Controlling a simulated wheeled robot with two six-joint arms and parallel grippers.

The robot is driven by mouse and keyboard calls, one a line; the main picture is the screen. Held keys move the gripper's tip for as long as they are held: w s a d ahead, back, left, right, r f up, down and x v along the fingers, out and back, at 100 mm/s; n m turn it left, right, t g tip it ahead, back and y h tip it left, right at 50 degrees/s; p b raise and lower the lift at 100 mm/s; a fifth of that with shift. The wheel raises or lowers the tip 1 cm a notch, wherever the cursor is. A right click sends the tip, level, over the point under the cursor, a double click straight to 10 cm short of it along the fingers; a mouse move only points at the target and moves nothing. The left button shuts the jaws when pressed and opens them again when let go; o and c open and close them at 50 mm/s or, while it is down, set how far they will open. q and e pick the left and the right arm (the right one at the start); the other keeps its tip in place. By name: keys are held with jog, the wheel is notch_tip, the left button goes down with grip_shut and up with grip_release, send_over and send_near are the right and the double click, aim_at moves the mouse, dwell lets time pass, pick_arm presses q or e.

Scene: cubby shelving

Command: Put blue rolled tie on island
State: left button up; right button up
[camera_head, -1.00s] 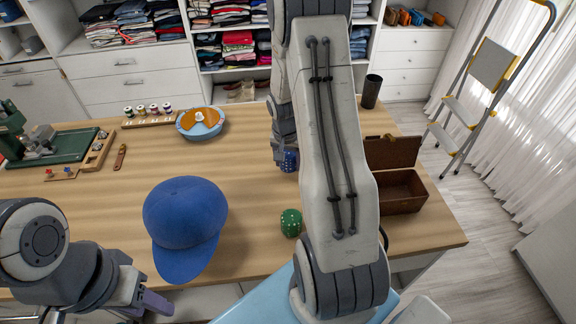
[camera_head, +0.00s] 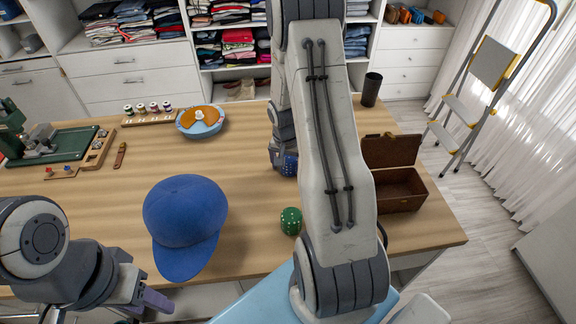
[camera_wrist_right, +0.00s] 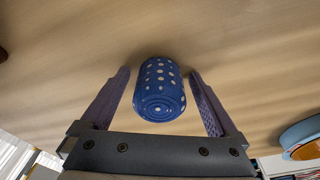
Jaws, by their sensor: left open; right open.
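The blue rolled tie with white dots (camera_wrist_right: 160,90) lies on the wooden island top (camera_head: 240,165). It also shows in the head view (camera_head: 290,165), partly hidden by my right arm. My right gripper (camera_wrist_right: 160,82) is open, with one finger on each side of the tie and a gap on both sides. In the head view the right fingers are mostly hidden behind the arm. My left gripper (camera_head: 150,303) is open and empty at the island's front edge, low on the left. A green rolled tie with dots (camera_head: 291,221) lies nearer the front.
A blue cap (camera_head: 185,225) lies on the island left of the green roll. An open brown box (camera_head: 400,192) stands at the right. A blue bowl with an orange top (camera_head: 201,122) and a dark cup (camera_head: 371,90) stand at the back.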

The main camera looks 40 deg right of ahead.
aim_at(287, 162)
jog(key=r, duration=0.4)
jog(key=a+r, duration=0.1)
jog(key=r, duration=0.3)
jog(key=s+r, duration=0.1)
jog(key=r, duration=0.3)
jog(key=shift+a+b, duration=0.25)
jog(key=shift+b, duration=0.05)
